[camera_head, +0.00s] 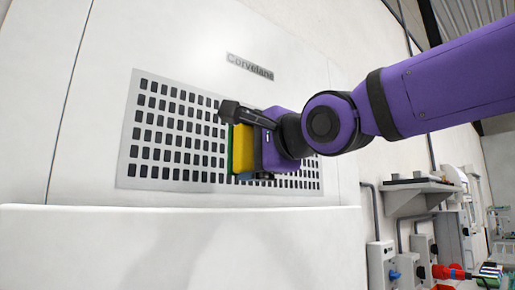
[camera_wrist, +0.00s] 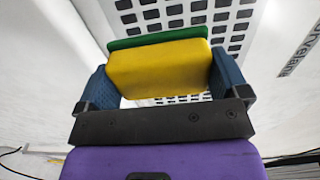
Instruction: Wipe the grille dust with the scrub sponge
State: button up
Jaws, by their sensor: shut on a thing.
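The scrub sponge (camera_head: 243,147) is yellow with a green scrub side. My gripper (camera_head: 249,148) is shut on it, and the green side faces the grille (camera_head: 165,160). In the wrist view the sponge (camera_wrist: 160,70) sits between the two blue finger pads of my gripper (camera_wrist: 161,86). The grille is a light grey panel with rows of dark slots, on the front of a white cabinet; it also shows in the wrist view (camera_wrist: 190,8). The sponge is at or very near the grille's middle; contact is hard to tell. No dust is clearly visible on the part in view.
The white cabinet (camera_head: 90,235) juts out as a ledge below the grille. A nameplate (camera_head: 250,67) is above it. At the right are a wall shelf (camera_head: 415,188), grey wall boxes (camera_head: 381,265) and a red plug (camera_head: 447,272).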

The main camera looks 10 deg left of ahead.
aim_at(219, 158)
jog(key=shift+x, duration=2.9)
jog(key=shift+x, duration=1)
jog(key=shift+w+d, duration=0.75)
jog(key=shift+w+d, duration=0.4)
jog(key=shift+w, duration=0.1)
jog(key=shift+w+d, duration=0.15)
jog(key=w+d, duration=0.6)
jog(key=w, duration=0.1)
jog(key=shift+w+d, duration=0.3)
jog(key=shift+w, duration=0.25)
